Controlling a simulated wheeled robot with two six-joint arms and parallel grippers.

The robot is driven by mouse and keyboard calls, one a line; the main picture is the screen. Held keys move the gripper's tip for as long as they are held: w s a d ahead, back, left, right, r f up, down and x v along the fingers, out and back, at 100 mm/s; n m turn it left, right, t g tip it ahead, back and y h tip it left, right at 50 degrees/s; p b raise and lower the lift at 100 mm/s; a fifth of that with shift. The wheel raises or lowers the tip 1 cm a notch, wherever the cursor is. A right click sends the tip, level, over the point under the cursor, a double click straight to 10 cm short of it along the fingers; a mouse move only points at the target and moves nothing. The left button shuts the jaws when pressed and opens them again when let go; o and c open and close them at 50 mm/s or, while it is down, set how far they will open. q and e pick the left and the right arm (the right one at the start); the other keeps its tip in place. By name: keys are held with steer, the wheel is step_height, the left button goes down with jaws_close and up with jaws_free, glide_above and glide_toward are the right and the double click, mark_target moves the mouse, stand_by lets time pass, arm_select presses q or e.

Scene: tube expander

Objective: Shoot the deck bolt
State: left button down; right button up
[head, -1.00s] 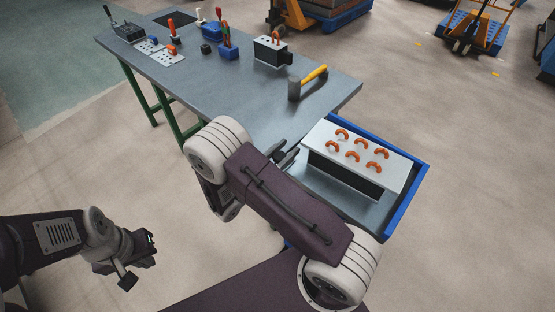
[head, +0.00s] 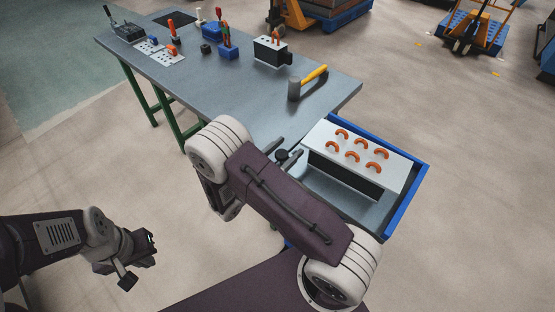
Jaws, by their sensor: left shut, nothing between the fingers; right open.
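I cannot make out with certainty which part is the deck bolt. A white-topped box with a dark front and an orange handle (head: 270,45) stands on the workbench. A white plate with several curved orange pieces (head: 342,160) sits in the blue-rimmed tray at the bench's right end. My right gripper (head: 285,152) is open at the tray's left edge, partly hidden behind my own arm. A small dark round shape shows by its fingers; I cannot tell what it is. My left gripper (head: 143,262) is shut and empty, low at the left, over the floor and away from the bench.
Blue holders (head: 228,52), plates with pegs and a dark bin (head: 129,32) stand further back. Pallet trucks stand behind. The bench's middle front is clear.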

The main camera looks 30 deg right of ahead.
mark_target(277, 159)
steer(key=shift+v, duration=3.2)
